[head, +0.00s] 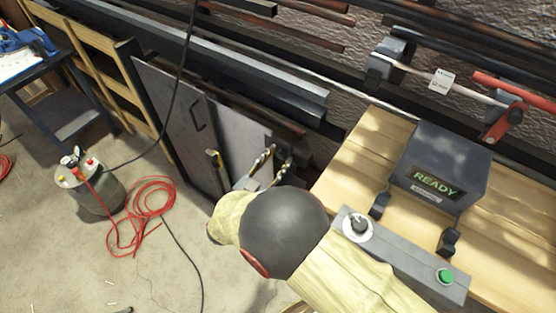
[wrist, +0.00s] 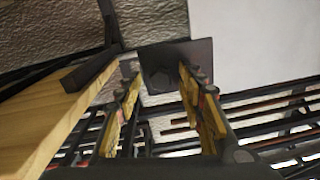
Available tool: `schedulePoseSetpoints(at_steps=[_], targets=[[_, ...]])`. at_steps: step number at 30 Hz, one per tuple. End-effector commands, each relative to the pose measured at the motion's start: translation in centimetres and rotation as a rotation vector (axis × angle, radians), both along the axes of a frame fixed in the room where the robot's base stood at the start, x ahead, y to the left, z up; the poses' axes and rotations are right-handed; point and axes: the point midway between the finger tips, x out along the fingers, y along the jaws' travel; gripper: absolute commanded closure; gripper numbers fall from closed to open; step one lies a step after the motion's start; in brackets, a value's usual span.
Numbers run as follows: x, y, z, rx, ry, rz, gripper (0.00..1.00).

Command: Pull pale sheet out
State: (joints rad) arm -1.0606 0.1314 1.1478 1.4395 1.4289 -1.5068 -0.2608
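Flat grey sheets lean on edge against the rack in the middle of the head view. The paler sheet (head: 232,122) stands right of a darker panel (head: 170,105) with a black handle. My gripper (head: 272,160) is by the paler sheet's right end, its fingers spread; the forearm hides the sheet's lower part. In the wrist view my gripper (wrist: 163,105) is open, with yellow-padded fingers and nothing between them. A dark grey plate (wrist: 172,62) lies beyond the fingertips, apart from them. I cannot tell whether the pale area at upper right is sheet or floor.
A wooden bench (head: 385,135) with a grey box (head: 440,165) reading READY stands close on the right. Long bars (head: 230,65) lie on the rack above the sheets. A canister (head: 90,188) and red hose (head: 140,215) are on the floor at left.

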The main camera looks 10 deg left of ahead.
Motion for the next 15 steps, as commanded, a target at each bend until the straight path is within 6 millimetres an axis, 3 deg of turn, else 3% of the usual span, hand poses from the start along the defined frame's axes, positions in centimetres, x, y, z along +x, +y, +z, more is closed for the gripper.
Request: schedulePoseSetpoints(at_steps=[10, 15], targets=[[0.52, -0.14, 0.06, 0.0, 0.0, 0.002, 0.61], [0.51, -0.14, 0.06, 0.0, 0.0, 0.002, 0.7]])
